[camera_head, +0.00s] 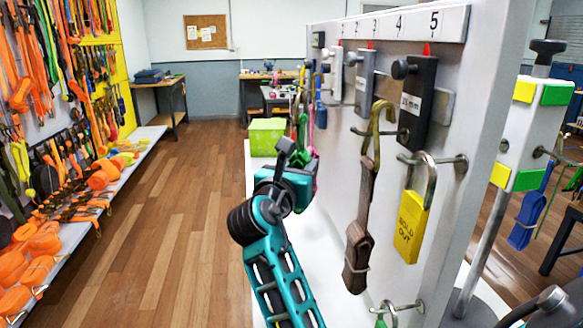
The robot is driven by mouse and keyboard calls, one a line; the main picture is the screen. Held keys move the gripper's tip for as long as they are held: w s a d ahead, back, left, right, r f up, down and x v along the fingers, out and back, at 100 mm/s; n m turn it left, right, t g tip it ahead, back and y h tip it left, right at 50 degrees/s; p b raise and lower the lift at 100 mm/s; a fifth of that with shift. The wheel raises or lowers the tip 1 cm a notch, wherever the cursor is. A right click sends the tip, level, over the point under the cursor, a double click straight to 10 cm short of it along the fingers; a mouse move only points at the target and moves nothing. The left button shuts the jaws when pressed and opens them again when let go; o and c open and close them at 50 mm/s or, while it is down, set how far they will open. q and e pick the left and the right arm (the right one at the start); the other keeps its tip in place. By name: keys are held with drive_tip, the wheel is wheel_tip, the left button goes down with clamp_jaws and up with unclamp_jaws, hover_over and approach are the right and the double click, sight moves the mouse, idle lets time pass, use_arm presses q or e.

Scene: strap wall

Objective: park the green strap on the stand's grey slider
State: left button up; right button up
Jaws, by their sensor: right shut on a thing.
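My right gripper (290,155), on the teal arm, is at the left face of the white strap wall, low beside its far hooks. It is shut, and its jaw tips are partly hidden. The green strap (302,128) shows as a thin green piece right at the jaws, mostly hidden by the gripper. The stand (471,285) is a metal post at the right, beyond the wall's near edge. It bears a light grey block (532,122) with yellow and green patches, which looks like the slider. My left gripper is not in view.
A brown strap (359,255) and a yellow "SOLD OUT" padlock (411,226) hang on the wall's near hooks. A blue strap (526,222) hangs by the stand. A green box (266,137) is behind my gripper. The wooden floor to the left is clear.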

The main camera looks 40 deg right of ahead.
drive_tip(key=s+d+f, duration=0.1)
drive_tip(key=s+d, duration=0.2)
drive_tip(key=d, duration=0.2)
drive_tip(key=shift+d+f, duration=0.15)
drive_tip(key=shift+f, duration=0.15)
idle(0.5)
idle(0.5)
drive_tip(key=o, duration=1.2)
drive_tip(key=shift+f, duration=0.1)
